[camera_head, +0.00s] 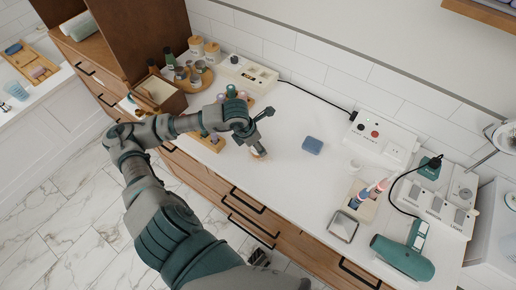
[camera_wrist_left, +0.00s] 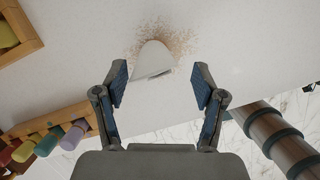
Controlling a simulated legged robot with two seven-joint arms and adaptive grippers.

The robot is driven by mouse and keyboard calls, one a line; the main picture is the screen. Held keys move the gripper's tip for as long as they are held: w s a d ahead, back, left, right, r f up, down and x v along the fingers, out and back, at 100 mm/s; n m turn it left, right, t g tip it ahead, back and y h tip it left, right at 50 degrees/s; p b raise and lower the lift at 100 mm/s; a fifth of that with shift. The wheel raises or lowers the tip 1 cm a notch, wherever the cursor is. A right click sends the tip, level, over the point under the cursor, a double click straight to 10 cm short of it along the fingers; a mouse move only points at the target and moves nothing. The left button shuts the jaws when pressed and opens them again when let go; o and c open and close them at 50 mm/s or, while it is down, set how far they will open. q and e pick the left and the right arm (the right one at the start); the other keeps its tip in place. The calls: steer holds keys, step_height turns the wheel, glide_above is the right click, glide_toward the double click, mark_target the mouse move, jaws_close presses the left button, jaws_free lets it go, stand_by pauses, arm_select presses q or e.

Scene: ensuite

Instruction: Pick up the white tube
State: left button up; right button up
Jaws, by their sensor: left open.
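A small white object (camera_wrist_left: 153,61) with a rounded far end and a wider, flat near end lies on the counter in the left wrist view, amid brown specks. It may be the white tube; I cannot tell for sure. My left gripper (camera_wrist_left: 160,86) is open and empty, its two fingers on either side of and nearer than this object, not touching it. In the head view my left gripper (camera_head: 262,133) hangs over the counter's front part, and the white object is mostly hidden beneath it. My right gripper is not in view.
A wooden rack (camera_wrist_left: 48,132) with coloured cylinders is close on the left.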

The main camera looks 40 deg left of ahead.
arm_select(q)
steer(key=x, duration=0.4)
steer(key=shift+w+a+f, duration=0.2)
steer(key=shift+a+f, duration=0.15)
steer(key=shift+f, duration=0.05)
steer(key=shift+a+f, duration=0.1)
steer(key=shift+a, duration=0.05)
steer(key=shift+d, duration=0.2)
jaws_close()
